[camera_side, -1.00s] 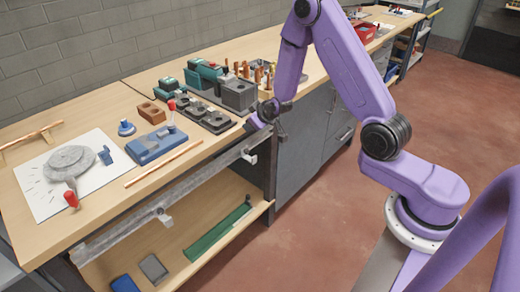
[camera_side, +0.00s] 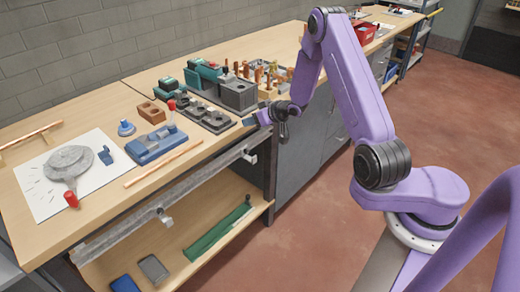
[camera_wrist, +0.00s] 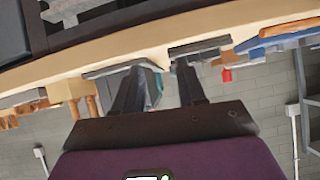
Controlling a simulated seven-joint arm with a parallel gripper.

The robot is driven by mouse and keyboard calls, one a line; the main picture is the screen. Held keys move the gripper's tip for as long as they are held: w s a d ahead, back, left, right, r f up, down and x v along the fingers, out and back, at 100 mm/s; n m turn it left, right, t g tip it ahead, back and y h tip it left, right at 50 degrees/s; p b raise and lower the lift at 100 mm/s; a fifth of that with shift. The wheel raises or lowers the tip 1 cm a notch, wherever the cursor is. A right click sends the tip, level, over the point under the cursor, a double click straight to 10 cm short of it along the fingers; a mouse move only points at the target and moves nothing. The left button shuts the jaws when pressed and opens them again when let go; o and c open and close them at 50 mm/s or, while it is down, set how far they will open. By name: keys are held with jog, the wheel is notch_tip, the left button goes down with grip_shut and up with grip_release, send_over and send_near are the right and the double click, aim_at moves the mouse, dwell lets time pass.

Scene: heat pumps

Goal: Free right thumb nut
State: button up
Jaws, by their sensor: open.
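My gripper (camera_side: 257,117) is at the front edge of the workbench in the side view, right of the dark fixture (camera_side: 208,115) with round dark parts on top. In the wrist view the two fingers of my gripper (camera_wrist: 160,58) stand apart with nothing seen between them. They are close to the bench edge. The right thumb nut is too small or hidden to pick out for certain in either view.
A blue device (camera_side: 157,143) with a red knob and a copper rod (camera_side: 163,163) lie left of my gripper. A grey box (camera_side: 239,95) and a wooden rack (camera_side: 268,88) of copper parts stand behind it. A metal rail (camera_side: 150,205) runs along the bench front.

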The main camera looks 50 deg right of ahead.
jog(key=s, duration=0.2)
send_near(248, 152)
jog(key=x, duration=0.3)
jog(key=shift+y, duration=0.4)
jog(key=shift+d+x, duration=0.1)
jog(key=shift+x, duration=1.2)
jog(key=shift+d+x, duration=0.15)
jog(key=shift+x, duration=1.2)
jog(key=shift+w+r, duration=0.1)
jog(key=shift+w, duration=0.15)
jog(key=shift+a, duration=0.15)
